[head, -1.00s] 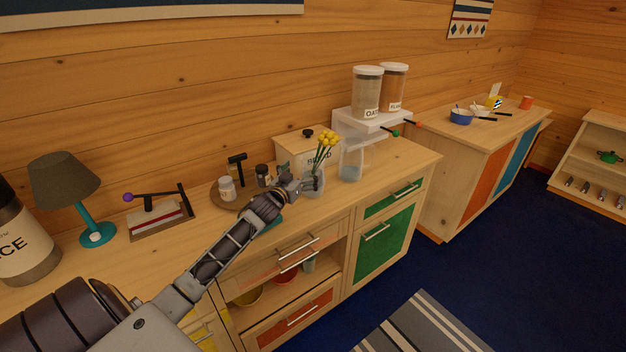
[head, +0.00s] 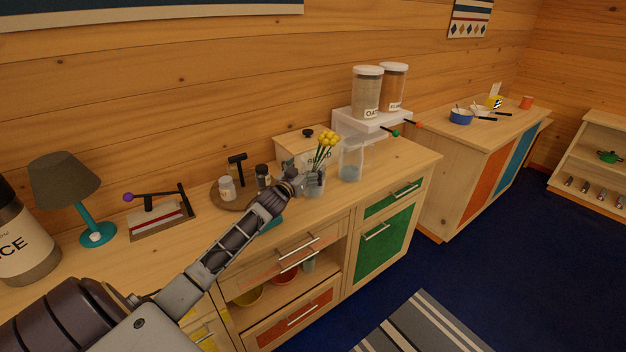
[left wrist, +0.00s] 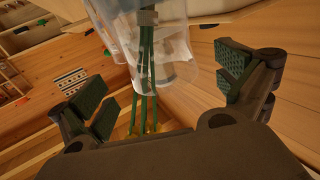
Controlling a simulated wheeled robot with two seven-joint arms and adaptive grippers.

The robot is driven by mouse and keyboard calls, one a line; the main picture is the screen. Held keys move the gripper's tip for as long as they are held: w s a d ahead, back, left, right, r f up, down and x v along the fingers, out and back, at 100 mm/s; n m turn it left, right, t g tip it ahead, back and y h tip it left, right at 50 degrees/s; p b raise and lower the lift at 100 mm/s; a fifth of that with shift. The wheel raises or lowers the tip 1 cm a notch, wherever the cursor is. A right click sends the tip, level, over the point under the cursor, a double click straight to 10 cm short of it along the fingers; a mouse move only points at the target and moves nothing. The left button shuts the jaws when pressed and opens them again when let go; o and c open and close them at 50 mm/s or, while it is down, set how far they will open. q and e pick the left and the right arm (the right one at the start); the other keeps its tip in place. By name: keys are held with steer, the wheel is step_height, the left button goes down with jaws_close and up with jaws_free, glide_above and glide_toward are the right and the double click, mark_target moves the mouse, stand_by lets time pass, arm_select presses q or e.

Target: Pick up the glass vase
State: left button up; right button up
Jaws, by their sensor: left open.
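The glass vase (head: 315,187) stands on the wooden counter with yellow flowers (head: 326,142) on green stems in it. My left gripper (head: 311,180) is at the vase in the head view and partly covers it. In the left wrist view the clear vase (left wrist: 140,25) and green stems show between the two spread fingers of my left gripper (left wrist: 168,92). The jaws are open, with a gap visible on each side of the stems. I cannot tell whether a finger touches the glass. My right gripper is not in view.
A clear container (head: 351,165) stands close to the right of the vase. A bread box (head: 297,146) is behind it. A round tray (head: 222,203) with small jars is to the left. A white shelf (head: 372,122) bears two large jars. The counter's front edge is close.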

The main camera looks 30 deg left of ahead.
mark_target(313, 158)
arm_select(q)
steer(key=shift+w+a+r, duration=0.1)
steer(key=shift+w+r, duration=0.05)
steer(key=shift+w, duration=0.5)
steer(key=shift+w+a+r, duration=0.1)
steer(key=shift+w+r, duration=0.05)
steer(key=shift+w, duration=0.5)
steer(key=shift+w+a, duration=0.15)
steer(key=shift+w, duration=1.05)
steer(key=c, duration=1.8)
steer(key=shift+r, duration=0.15)
steer(key=shift+c, duration=1.2)
steer(key=shift+r, duration=0.1)
step_height(313, 158, up, 10)
steer(key=shift+p, duration=0.4)
